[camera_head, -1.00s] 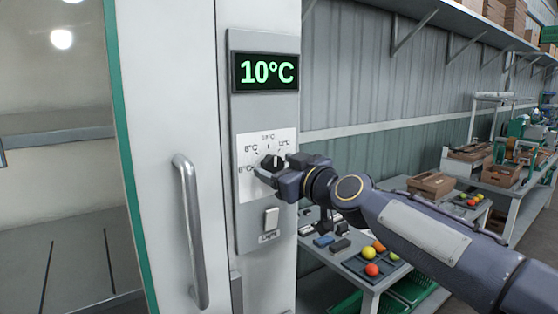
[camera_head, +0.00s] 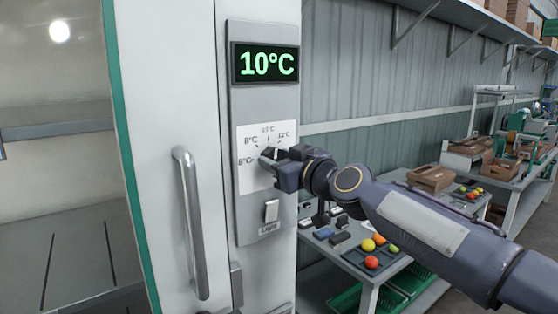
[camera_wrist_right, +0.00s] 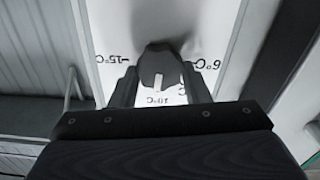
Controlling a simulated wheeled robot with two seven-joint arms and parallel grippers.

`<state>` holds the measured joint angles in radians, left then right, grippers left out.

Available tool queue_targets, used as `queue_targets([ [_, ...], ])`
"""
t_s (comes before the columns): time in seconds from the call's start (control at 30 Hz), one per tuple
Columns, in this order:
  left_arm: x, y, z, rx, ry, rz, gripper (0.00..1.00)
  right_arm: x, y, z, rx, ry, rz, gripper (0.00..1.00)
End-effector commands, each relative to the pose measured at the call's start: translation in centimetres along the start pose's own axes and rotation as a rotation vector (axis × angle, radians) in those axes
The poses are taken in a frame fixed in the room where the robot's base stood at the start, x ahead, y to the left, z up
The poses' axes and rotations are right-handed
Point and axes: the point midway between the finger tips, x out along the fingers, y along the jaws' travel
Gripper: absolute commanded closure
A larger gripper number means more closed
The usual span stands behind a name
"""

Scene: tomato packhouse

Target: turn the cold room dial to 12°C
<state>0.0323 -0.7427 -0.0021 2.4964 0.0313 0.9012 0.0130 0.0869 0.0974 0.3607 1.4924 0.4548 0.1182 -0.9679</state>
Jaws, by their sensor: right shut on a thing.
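The cold room dial (camera_head: 268,153) is a dark knob on a white scale plate (camera_head: 247,183) on the grey wall panel. The green display (camera_head: 265,65) above it reads 10°C. My right gripper (camera_head: 276,161) is shut on the dial and partly covers it in the head view. In the right wrist view, my gripper's two fingers (camera_wrist_right: 161,88) stand on either side of the dial (camera_wrist_right: 165,63), and its white pointer mark faces the 10°C label. My left gripper is not in view.
A light switch (camera_head: 271,210) sits just below the scale plate. A vertical door handle (camera_head: 190,220) stands to the left. A table (camera_head: 368,280) with tomatoes and small items is at the right, under my arm.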

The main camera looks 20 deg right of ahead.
Motion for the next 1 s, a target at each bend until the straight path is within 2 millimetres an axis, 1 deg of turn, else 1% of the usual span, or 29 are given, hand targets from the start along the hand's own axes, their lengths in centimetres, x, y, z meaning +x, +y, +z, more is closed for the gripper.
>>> queue_targets([
  [0.6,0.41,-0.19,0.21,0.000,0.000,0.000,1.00,-0.01,0.14,0.06,0.483,-0.001,-0.002,0.80],
  [0.8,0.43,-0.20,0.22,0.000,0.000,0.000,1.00,-0.01,0.24,0.11,0.602,-0.001,0.000,0.80],
  [1.0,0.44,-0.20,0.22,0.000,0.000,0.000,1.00,-0.01,0.26,0.12,0.675,-0.001,0.000,0.80],
])
